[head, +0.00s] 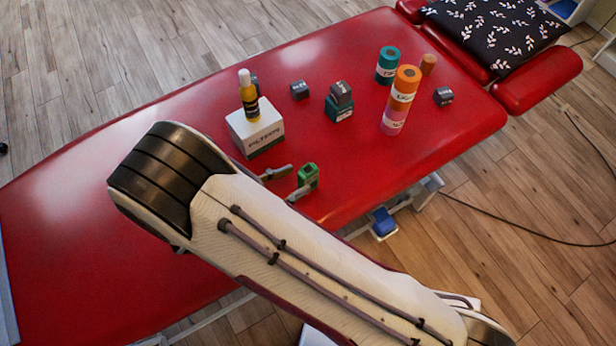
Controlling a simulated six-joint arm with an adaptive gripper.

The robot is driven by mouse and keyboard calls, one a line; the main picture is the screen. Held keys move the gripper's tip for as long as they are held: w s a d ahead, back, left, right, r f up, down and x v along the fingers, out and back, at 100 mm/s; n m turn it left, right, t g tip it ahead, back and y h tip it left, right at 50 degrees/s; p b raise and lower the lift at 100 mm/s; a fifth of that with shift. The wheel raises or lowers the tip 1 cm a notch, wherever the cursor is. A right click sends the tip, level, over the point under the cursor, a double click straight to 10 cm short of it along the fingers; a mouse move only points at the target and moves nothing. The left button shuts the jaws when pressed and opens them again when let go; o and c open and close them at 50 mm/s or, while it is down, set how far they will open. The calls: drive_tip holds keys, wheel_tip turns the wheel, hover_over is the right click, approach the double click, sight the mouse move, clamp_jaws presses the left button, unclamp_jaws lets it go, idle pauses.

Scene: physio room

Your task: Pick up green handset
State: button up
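The green handset (309,174) is a small upright green block near the front edge of the red treatment table. My gripper (299,178) reaches out from behind my arm, and only its two grey fingers show. The fingers stand apart. The far finger ends just left of the handset, with a small gap visible. The near finger's tip overlaps the handset's lower front in the picture; I cannot tell whether it touches. The rest of my gripper is hidden behind my arm.
On the red table (80,230), a white box (256,131) carries a yellow bottle (249,100). Behind the handset are small grey blocks (300,90), a teal-and-grey stack (339,103), a teal roll (387,66) and an orange-and-pink roll stack (402,98). The table's left part is clear.

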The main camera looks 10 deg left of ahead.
sight(300, 181)
drive_tip(key=shift+d+x, duration=0.25)
drive_tip(key=shift+x, duration=2.3)
drive_tip(key=shift+s, duration=0.15)
clamp_jaws()
